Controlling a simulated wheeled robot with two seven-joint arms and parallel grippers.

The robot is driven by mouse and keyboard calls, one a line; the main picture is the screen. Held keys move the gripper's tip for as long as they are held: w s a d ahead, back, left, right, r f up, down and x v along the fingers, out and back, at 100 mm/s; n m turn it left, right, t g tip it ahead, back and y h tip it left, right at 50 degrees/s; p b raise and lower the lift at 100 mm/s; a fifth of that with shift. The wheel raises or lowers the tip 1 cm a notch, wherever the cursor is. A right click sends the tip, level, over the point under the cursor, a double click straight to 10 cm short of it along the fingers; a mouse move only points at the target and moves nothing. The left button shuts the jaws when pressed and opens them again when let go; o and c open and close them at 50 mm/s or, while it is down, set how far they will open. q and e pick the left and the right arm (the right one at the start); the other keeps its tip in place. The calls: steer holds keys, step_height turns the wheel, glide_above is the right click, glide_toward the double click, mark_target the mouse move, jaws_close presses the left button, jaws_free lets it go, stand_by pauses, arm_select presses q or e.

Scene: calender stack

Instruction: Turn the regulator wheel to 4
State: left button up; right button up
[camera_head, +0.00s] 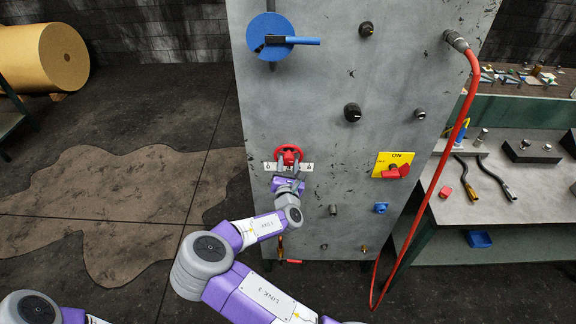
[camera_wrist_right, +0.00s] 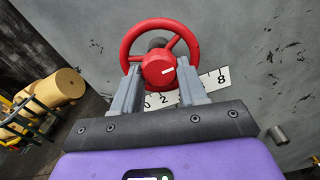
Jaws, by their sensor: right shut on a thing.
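The red regulator wheel (camera_head: 288,150) is mounted low on the left part of the grey panel. It also shows in the right wrist view (camera_wrist_right: 191,42), with spokes and a red hub (camera_wrist_right: 158,71) that bears a short white mark. A white scale plate (camera_wrist_right: 217,77) lies behind the wheel. I can read 0, 2 and 8 on it; the middle is hidden by my fingers. My right gripper (camera_wrist_right: 160,92) is at the wheel, its two fingers on either side of the hub and shut on it. My left gripper is out of view.
On the panel (camera_head: 320,100) are a blue disc with a handle (camera_head: 270,37), black knobs (camera_head: 352,112) and a yellow plate with a red switch (camera_head: 396,171). A red hose (camera_head: 458,130) hangs along its right side. A workbench (camera_head: 500,205) stands at the right.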

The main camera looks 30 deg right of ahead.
steer(key=o, duration=1.1)
steer(key=shift+c, duration=0.2)
steer(key=v, duration=0.7)
steer(key=shift+s+a+b, duration=0.15)
steer(key=shift+s+b, duration=0.05)
steer(key=shift+b, duration=0.1)
